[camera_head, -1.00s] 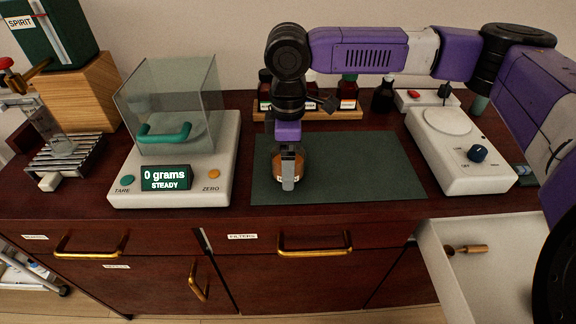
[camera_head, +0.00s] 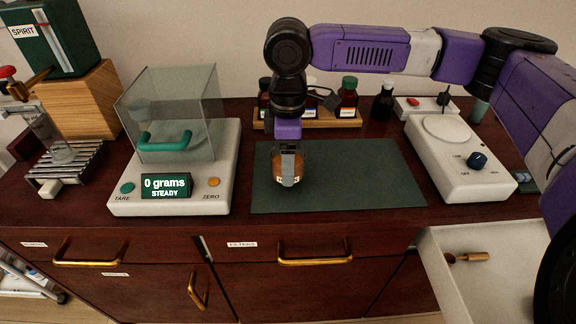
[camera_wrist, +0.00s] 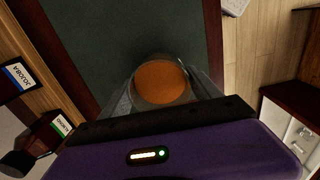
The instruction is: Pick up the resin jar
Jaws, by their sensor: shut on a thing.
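The resin jar (camera_head: 290,170) is a small clear jar with orange-brown contents and a pale label. It is at the left part of the dark green mat (camera_head: 370,185). My gripper (camera_head: 289,155) points down over the mat and is shut on the jar, with its fingers on the jar's sides. In the wrist view the jar (camera_wrist: 161,83) shows its round orange top between the two fingers. Whether its base touches the mat or hangs just above it, I cannot tell.
A balance (camera_head: 185,180) with a glass shield stands left of the mat and reads 0 grams. A white stirrer-like device (camera_head: 458,160) stands right. A wooden rack (camera_head: 325,121) of bottles is behind. An open drawer (camera_head: 440,285) juts out at front right.

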